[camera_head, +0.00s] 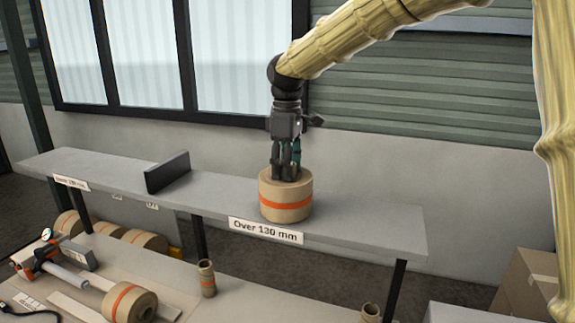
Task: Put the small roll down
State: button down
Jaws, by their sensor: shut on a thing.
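My gripper (286,172) points straight down over the grey shelf. Its fingers are shut on a brown kraft roll (286,201) with an orange stripe, reaching into the top of it. The roll is upright on or just above the shelf (375,222), behind the label "Over 130 mm" (266,231); I cannot tell whether its base touches. A dark divider plate (167,172) stands on the shelf to the left. Another label (71,183) on the shelf's left part is too small to read surely. The fingertips are hidden inside the roll.
Below, a bench holds another orange-striped roll (129,303), a tool with a gauge (42,257) and small tubes (206,278). Several rolls (146,241) lie under the shelf's left part. Cardboard boxes (527,283) stand at the lower right. The shelf is clear on both sides of the roll.

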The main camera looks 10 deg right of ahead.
jog(key=c, duration=0.7)
grip_release()
jog(key=shift+f, duration=0.1)
notch_tip(320, 180, up, 12)
jog(key=b, duration=0.4)
